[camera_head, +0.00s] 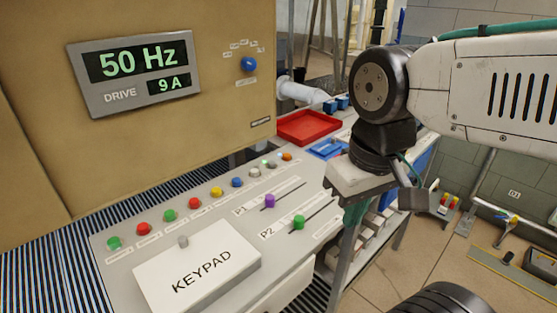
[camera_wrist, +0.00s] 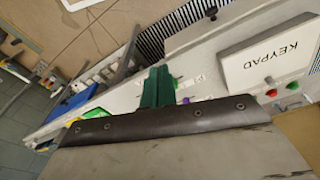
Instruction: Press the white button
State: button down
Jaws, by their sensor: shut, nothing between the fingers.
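The white button (camera_head: 255,172) sits in the row of coloured buttons on the sloping grey console, between the blue button (camera_head: 237,182) and a pale grey one (camera_head: 271,164). I cannot make it out in the wrist view, where my gripper's mount covers part of the row. My gripper (camera_head: 355,214) has green fingers and hangs at the console's right edge, to the right of the white button and apart from it. The fingers are shut and empty, and they also show in the wrist view (camera_wrist: 158,86).
The purple slider knob (camera_head: 269,201) and green slider knob (camera_head: 299,222) stand between the button row and my gripper. A white KEYPAD box (camera_head: 197,268) lies at the front. A red tray (camera_head: 309,128) and blue tray (camera_head: 328,149) are behind. A tan cabinet (camera_head: 200,130) rises beyond the console.

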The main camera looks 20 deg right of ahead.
jog(key=shift+w, duration=0.1)
jog(key=m+t+y, duration=0.4)
jog(key=m+t, duration=0.3)
jog(key=m, duration=1.4)
send_over(258, 172)
notch_tip(258, 172, down, 2)
jog(key=shift+f, duration=0.15)
jog(key=shift+f, duration=4.4)
jog(key=shift+f, duration=0.1)
